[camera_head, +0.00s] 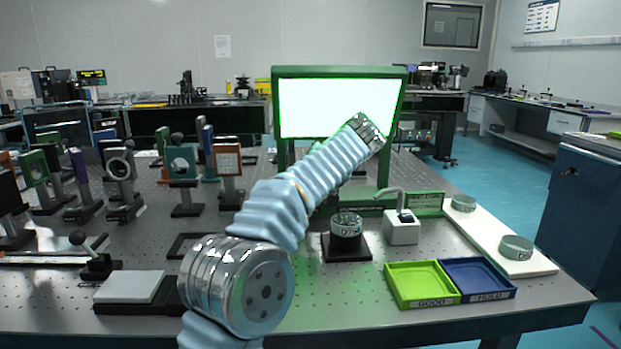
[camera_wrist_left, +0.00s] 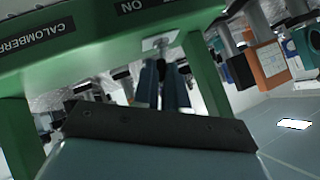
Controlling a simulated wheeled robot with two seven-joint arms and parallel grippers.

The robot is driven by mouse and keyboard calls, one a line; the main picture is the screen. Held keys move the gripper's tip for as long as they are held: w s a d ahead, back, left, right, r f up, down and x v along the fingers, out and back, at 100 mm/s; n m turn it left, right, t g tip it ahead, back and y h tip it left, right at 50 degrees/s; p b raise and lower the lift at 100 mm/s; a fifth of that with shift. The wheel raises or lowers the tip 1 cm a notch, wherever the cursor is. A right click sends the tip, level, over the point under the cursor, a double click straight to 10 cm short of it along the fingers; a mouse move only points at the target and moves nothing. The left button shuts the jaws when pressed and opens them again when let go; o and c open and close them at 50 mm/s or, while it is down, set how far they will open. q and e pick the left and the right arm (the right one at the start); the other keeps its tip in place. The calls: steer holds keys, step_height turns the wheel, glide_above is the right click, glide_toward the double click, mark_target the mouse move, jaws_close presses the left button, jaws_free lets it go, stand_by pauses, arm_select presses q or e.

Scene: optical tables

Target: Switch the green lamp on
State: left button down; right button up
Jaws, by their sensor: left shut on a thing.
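The green lamp (camera_head: 398,100) stands on the table, a green frame around a panel (camera_head: 325,105) that glows bright white. Green light falls on the table below it. My left arm reaches up across the front of the lamp to its right side, hiding part of the panel and frame. In the left wrist view the green frame (camera_wrist_left: 95,55) shows close up, with a switch plate (camera_wrist_left: 160,42) beside the upside-down word ON. My left gripper (camera_wrist_left: 162,72) is shut on the dark switch lever at this plate. The fingers are hidden in the head view. My right gripper is out of view.
A black stand with a ring (camera_head: 346,228), a white device (camera_head: 402,228), and green (camera_head: 420,284) and blue (camera_head: 476,279) trays stand near the front right. A white board (camera_head: 520,255) holds two rings. Several optical mounts crowd the left side.

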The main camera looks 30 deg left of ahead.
arm_select(q)
steer(key=shift+d+f, duration=0.1)
stand_by(0.5)
steer(key=c, duration=1.5)
jaws_free()
steer(key=shift+o, duration=0.2)
steer(key=v, duration=1.3)
steer(key=shift+d+r, duration=0.2)
steer(key=shift+d, duration=0.15)
steer(key=shift+s, duration=0.1)
